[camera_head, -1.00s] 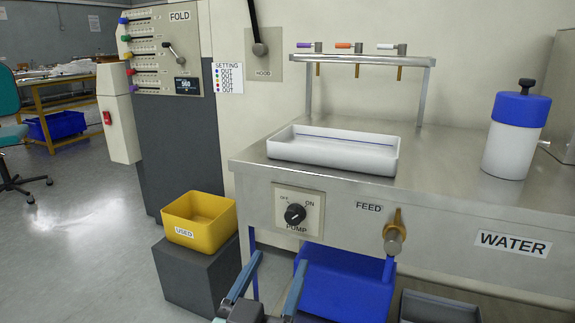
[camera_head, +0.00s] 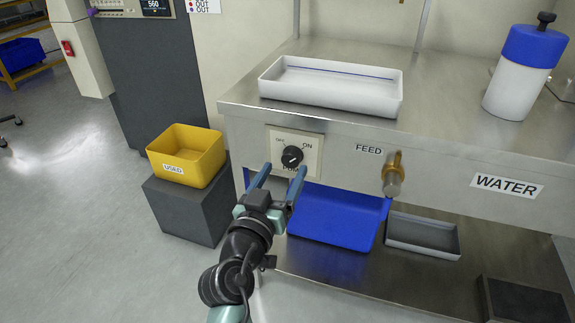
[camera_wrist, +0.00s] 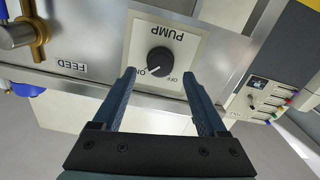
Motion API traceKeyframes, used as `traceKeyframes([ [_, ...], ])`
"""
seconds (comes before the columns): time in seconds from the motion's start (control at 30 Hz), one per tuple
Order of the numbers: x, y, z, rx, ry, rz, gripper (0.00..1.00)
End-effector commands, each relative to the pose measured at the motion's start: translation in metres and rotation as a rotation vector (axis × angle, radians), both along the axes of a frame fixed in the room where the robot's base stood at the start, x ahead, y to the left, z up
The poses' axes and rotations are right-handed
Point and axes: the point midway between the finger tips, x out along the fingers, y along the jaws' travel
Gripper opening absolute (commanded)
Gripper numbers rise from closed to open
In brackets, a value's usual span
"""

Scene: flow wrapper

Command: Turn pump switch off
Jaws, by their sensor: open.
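The pump switch is a round black knob (camera_head: 292,156) on a pale plate (camera_head: 309,163) on the bench's steel front. It also shows upside down in the wrist view (camera_wrist: 160,61), where its white mark points towards the ON label. My gripper (camera_head: 284,170) is open in front of the plate. In the head view its blue fingers reach up towards the knob and cover part of the PUMP label. In the wrist view the fingertips (camera_wrist: 159,76) lie either side of the knob's line, with nothing between them. I cannot tell the exact gap to the knob.
A brass FEED valve (camera_head: 393,175) sticks out right of the switch. A white tray (camera_head: 330,95) lies on the bench above. A blue bin (camera_head: 335,225) stands below. The yellow USED bin (camera_head: 187,155) stands left on a grey block.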

Motion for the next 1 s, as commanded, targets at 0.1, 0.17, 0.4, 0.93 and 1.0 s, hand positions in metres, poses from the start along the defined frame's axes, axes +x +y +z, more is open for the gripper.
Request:
traceKeyframes([
  [0.1, 0.017, -0.006, -0.001, 0.003, -0.001, -0.002, 0.75],
  [0.17, 0.023, -0.008, -0.001, 0.002, 0.0, -0.002, 0.75],
  [0.4, 0.033, -0.011, 0.001, 0.001, 0.0, -0.001, 0.75],
  [0.93, 0.033, -0.011, 0.0, 0.001, 0.0, 0.0, 0.19],
  [1.0, 0.033, -0.011, 0.0, 0.001, 0.0, 0.0, 0.07],
])
